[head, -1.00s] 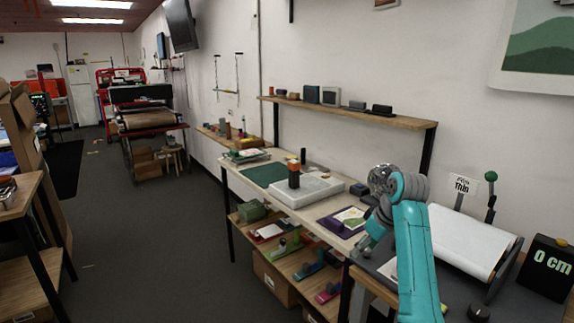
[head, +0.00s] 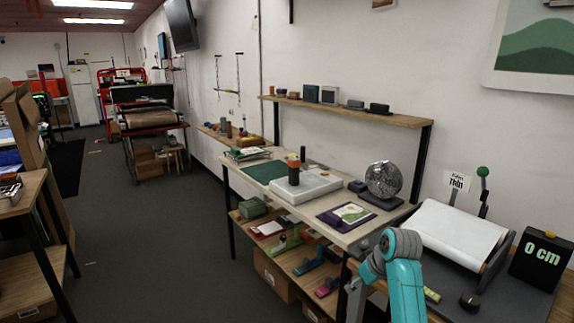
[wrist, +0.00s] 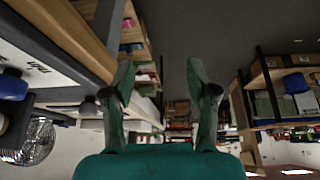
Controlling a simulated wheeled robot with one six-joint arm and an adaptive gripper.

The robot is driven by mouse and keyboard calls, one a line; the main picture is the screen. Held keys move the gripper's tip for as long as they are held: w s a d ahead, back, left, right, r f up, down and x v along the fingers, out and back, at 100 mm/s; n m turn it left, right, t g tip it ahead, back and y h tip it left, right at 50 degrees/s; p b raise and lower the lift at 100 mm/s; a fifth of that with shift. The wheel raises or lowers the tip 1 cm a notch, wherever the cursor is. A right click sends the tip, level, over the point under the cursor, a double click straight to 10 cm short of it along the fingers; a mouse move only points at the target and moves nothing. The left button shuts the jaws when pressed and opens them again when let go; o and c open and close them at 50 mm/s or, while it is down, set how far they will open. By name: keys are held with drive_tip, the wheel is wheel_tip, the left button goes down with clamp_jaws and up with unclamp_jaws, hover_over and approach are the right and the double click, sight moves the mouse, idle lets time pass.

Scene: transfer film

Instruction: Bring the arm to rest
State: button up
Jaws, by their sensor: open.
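My teal arm (head: 402,285) rises from the bottom of the head view and bends at a grey joint in front of the workbench. In the wrist view my gripper (wrist: 158,70) is open, with its two dark green fingers spread apart and nothing between them. The fingers point along the aisle beside the bench, and floor and shelving show beyond them. In the head view the gripper is mostly hidden behind the arm joint.
The aisle floor (head: 160,245) is clear.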

drive_tip(key=s+a+f+m+t+h, duration=0.1)
drive_tip(key=s+f+m+t, duration=0.1)
drive_tip(key=s+f, duration=0.8)
drive_tip(key=s+a+f+m+t, duration=0.1)
drive_tip(key=s+f, duration=0.6)
drive_tip(key=f, duration=0.5)
drive_tip(key=s+f+m+t, duration=0.1)
drive_tip(key=s+f+t, duration=0.15)
drive_tip(key=s, duration=0.85)
drive_tip(key=s+r+m+t+h, duration=0.1)
drive_tip(key=s+r, duration=0.1)
drive_tip(key=s, duration=0.7)
drive_tip(key=s+r+t, duration=0.1)
drive_tip(key=s+r, duration=0.1)
drive_tip(key=s, duration=0.8)
drive_tip(key=s+r+m+t, duration=0.1)
drive_tip(key=s+r+t, duration=0.1)
drive_tip(key=s+r, duration=1.2)
drive_tip(key=shift+s+r, duration=0.15)
drive_tip(key=shift+r, duration=0.5)
drive_tip(key=shift+d+t, duration=0.1)
drive_tip(key=shift+t, duration=0.15)
